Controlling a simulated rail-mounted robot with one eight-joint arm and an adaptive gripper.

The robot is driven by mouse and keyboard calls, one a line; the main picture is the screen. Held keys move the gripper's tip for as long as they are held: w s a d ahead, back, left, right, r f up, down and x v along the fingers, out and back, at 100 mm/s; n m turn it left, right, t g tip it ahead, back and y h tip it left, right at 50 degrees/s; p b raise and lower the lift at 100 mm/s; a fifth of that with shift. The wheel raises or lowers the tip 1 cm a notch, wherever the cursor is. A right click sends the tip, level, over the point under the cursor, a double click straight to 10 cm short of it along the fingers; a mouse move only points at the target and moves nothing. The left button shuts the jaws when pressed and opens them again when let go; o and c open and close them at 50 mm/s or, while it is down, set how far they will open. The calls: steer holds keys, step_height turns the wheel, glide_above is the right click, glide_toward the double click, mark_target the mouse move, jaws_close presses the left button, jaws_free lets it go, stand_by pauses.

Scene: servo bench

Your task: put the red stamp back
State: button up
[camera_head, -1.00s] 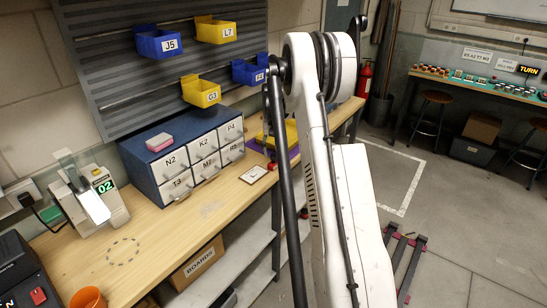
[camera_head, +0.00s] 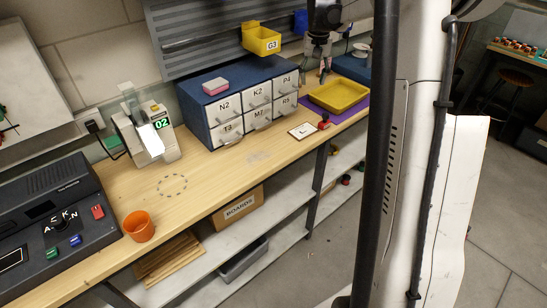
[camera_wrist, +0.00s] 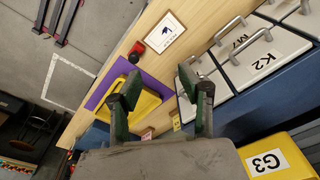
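A small red stamp (camera_head: 324,121) stands on the wooden bench beside a white card (camera_head: 302,130) with a dark mark. In the wrist view the red stamp (camera_wrist: 137,48) is next to the same card (camera_wrist: 166,33). My gripper (camera_head: 318,75) hangs over the back of the bench, past the drawer cabinet and above the yellow tray area. In the wrist view my gripper (camera_wrist: 158,95) has its two dark fingers wide apart with nothing between them. The stamp is apart from the fingers.
A blue drawer cabinet (camera_head: 229,147) stands behind the card, with a pink-and-white block (camera_head: 215,86) on top. A yellow tray (camera_head: 340,94) sits on a purple mat. A yellow bin (camera_head: 262,40) hangs nearby. An orange cup (camera_head: 139,226) and dark console (camera_head: 45,195) are at left.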

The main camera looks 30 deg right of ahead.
steer(key=s+a+r+n+t, duration=0.15)
steer(key=s+a+r, duration=0.25)
steer(key=s+a, duration=0.45)
steer(key=s+a+r+n+t, duration=0.15)
steer(key=s+a+r, duration=0.3)
steer(key=a, duration=0.75)
steer(key=s+a+f+n+t, duration=0.1)
steer(key=s+a+f, duration=0.2)
steer(key=s+a, duration=0.3)
steer(key=s+a+f+n+t, duration=0.1)
steer(key=s+a+f+t, duration=0.1)
steer(key=s+a, duration=0.4)
steer(key=s+f, duration=0.1)
steer(key=s, duration=0.4)
steer(key=shift+s+f+n+y, duration=0.15)
steer(key=shift+f+n+y, duration=0.15)
steer(key=shift+f, duration=0.1)
steer(key=shift+a+f, duration=0.1)
step_height(320, 180, down, 6)
steer(key=b, duration=0.6)
steer(key=shift+c, duration=0.5)
